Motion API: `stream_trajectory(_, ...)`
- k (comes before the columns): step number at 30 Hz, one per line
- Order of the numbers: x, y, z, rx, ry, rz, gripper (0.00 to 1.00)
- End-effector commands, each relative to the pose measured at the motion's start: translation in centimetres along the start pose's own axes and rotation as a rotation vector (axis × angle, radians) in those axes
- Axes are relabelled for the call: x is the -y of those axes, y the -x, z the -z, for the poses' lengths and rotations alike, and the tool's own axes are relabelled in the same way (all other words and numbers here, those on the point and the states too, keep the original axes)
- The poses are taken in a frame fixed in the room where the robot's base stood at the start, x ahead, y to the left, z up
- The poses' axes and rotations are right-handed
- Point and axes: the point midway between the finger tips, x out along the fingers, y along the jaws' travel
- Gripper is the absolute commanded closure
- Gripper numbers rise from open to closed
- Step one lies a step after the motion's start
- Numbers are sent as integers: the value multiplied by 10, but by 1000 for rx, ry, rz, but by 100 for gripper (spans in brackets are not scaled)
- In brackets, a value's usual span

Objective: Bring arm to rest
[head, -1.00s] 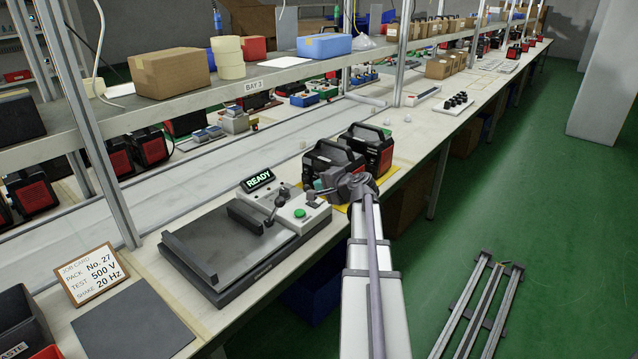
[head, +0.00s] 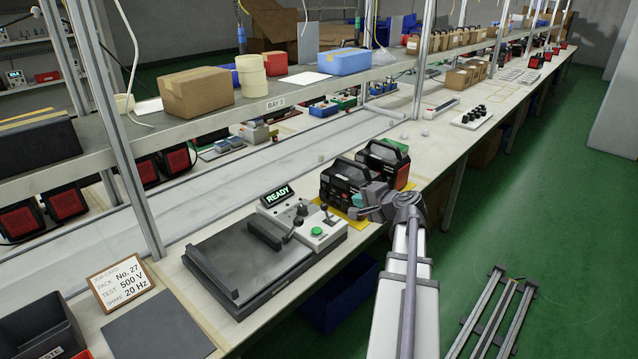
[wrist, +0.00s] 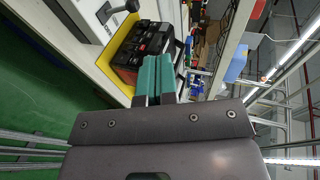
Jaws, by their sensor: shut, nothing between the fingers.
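My gripper (head: 358,207) is at the end of my arm, over the front edge of the bench, just in front of the black packs. In the wrist view its teal fingers (wrist: 157,78) are together with nothing between them. One black pack with a handle (head: 345,180) stands on a yellow mat (head: 354,217); a second pack (head: 384,163) stands behind it. In the wrist view a pack (wrist: 146,46) shows just beyond the fingertips; whether they touch cannot be told.
A test unit (head: 317,229) with a lit READY sign and a grey platform (head: 225,258) stands left of my gripper. A job card (head: 122,280) reads No. 27, 500 V, 20 Hz. A shelf with boxes (head: 197,92) runs above.

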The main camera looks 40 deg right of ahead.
Motion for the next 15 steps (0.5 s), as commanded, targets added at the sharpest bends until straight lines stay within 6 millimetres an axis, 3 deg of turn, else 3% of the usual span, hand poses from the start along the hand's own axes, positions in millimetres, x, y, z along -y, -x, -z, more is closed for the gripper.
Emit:
stream_trajectory(4, -6, 0, -6, 34, 41, -33, 100)
stream_trajectory(8, -43, 12, -39, 149, 202, -240, 100)
stream_trajectory(11, -65, 8, -103, 328, 390, -448, 100)
stream_trajectory(15, -82, 11, -205, 594, 692, -719, 100)
